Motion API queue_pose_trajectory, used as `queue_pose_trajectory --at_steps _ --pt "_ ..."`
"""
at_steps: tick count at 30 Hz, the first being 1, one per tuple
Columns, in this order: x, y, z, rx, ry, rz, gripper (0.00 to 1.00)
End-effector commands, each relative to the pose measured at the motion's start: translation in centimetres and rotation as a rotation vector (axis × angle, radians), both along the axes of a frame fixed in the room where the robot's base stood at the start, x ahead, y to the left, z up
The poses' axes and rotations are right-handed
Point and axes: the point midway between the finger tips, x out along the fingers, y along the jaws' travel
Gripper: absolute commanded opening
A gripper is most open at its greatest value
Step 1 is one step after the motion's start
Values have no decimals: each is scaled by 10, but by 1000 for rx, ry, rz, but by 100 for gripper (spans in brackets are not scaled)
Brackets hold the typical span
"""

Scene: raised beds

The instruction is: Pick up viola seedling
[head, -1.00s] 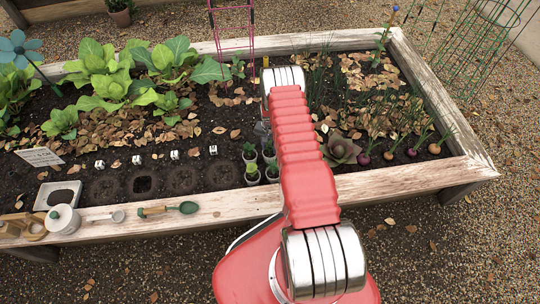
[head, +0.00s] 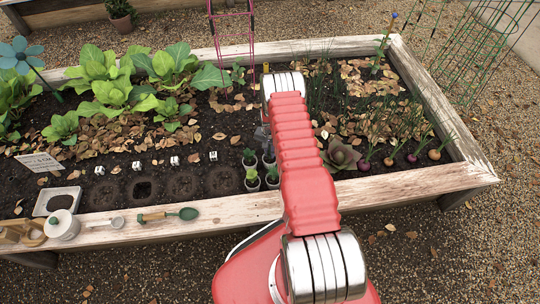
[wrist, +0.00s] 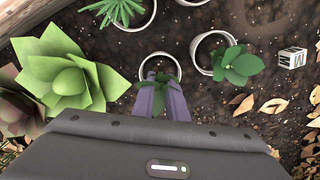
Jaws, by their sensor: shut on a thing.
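A small dark green seedling (wrist: 150,80) shows between the fingertips of my gripper (wrist: 161,88) in the wrist view, and I take it for the viola seedling. My gripper is shut on it, just over the near rim of a white pot (wrist: 160,57). The fingers hide most of the seedling and the front of the pot. I cannot tell whether the seedling is clear of the pot. In the head view my gripper (head: 262,136) is low beside the cluster of potted seedlings, partly hidden by my arm.
In the wrist view another potted seedling (wrist: 236,66) stands to the right, a spiky plant (wrist: 116,10) at the top, and a broad-leaved plant (wrist: 70,82) to the left. In the head view, planting holes (head: 182,185) lie left of the pots, behind the wooden front edge (head: 230,210).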

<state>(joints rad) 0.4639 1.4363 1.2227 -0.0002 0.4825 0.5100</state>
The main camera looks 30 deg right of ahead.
Motion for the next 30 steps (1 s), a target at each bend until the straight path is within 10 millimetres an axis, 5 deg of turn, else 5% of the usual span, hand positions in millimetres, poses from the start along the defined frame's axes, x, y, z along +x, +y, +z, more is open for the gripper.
queue_pose_trajectory --at_steps 21,30 --pt "1 0 89 0 -1 0 0" --pt "0 0 97 0 0 0 0"
